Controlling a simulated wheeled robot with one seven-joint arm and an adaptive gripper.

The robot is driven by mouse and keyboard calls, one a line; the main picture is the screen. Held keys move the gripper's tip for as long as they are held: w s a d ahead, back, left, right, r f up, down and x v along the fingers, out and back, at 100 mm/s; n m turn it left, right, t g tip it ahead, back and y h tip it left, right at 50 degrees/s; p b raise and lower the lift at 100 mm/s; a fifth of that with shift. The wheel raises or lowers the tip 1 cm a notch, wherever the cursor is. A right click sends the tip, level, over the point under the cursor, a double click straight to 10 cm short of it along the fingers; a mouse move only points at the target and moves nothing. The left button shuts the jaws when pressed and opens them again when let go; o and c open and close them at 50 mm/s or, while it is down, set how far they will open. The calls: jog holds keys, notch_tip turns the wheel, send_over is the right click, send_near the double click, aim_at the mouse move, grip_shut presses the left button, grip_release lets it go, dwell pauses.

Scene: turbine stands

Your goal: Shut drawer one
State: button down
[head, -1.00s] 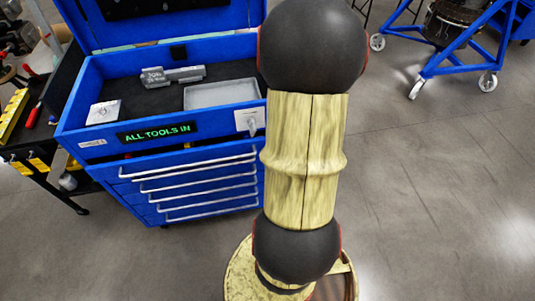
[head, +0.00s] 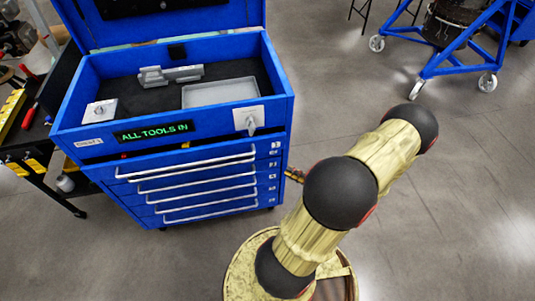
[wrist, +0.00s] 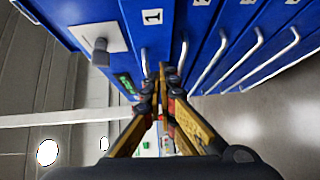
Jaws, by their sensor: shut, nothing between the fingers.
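Drawer one (head: 205,166) is the top drawer of the blue tool cabinet. It stands slightly out, with a narrow gap above its front where bits of yellow and red show. In the wrist view, its front (wrist: 155,40) carries the label "1", and its pale handle (wrist: 144,62) runs beside my fingertips. My gripper (wrist: 163,75) is shut and empty, close in front of drawer one near its lower-drawer side. I cannot tell whether it touches. In the head view, only a small part of my gripper (head: 295,174) shows at the cabinet's right side; my arm hides the rest.
Several lower drawers (head: 205,199) with bar handles look shut. The open top tray (head: 120,110) of the cabinet holds a grey tool and a grey bin. A key switch plate (head: 248,118) is on its front. A blue wheeled stand (head: 455,55) is at upper right. Floor at right is clear.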

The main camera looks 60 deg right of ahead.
aim_at(268, 145)
jog(key=shift+t, duration=0.4)
jog(key=shift+w+d+r+b, duration=0.15)
jog(key=shift+w+d+b, duration=0.35)
jog(key=shift+w, duration=1.55)
jog(key=shift+w+d+r+b, duration=0.1)
jog(key=shift+w+d+b, duration=0.35)
jog(key=shift+w, duration=1.55)
jog(key=shift+w+d+r+b, duration=0.15)
jog(key=shift+w+d+b, duration=0.3)
jog(key=shift+w, duration=1.6)
jog(key=shift+n, duration=0.3)
jog(key=shift+y, duration=0.3)
jog(key=w+d+b, duration=0.1)
jog(key=w+d, duration=0.2)
jog(key=shift+d+f, duration=0.1)
jog(key=shift+d, duration=0.2)
jog(key=shift+d+r, duration=0.15)
jog(key=shift+r, duration=0.05)
jog(key=shift+w, duration=0.1)
